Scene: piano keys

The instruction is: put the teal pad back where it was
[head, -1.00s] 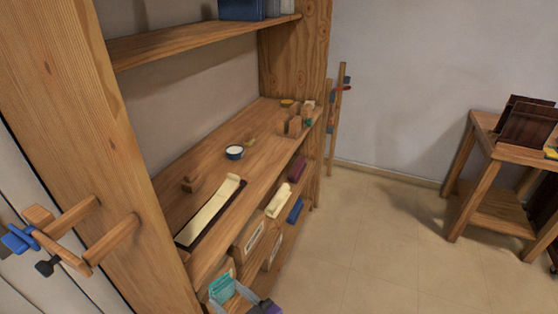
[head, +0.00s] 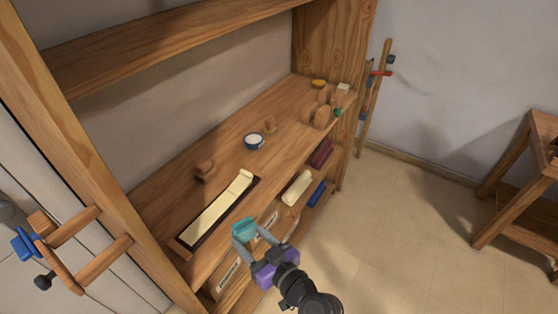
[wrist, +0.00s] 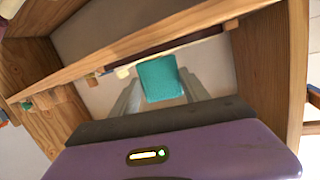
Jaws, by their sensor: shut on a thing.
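The teal pad (head: 244,230) is held between the fingers of my gripper (head: 247,236), in front of the shelf's front edge. In the wrist view the teal pad (wrist: 160,78) sits between the two grey fingers of my gripper (wrist: 158,90), with the shelf edge behind it. My gripper is shut on the pad. A dark tray with a cream strip (head: 215,212) lies on the shelf board (head: 165,198), just beyond the pad and to its left.
A blue-rimmed bowl (head: 254,141), a small wooden block (head: 205,172) and several wooden pieces at the far end stand on the board. Labelled boxes (head: 228,276), a cream roll (head: 297,187) and a blue item (head: 317,193) are below. A wooden upright (head: 85,160) bounds the left.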

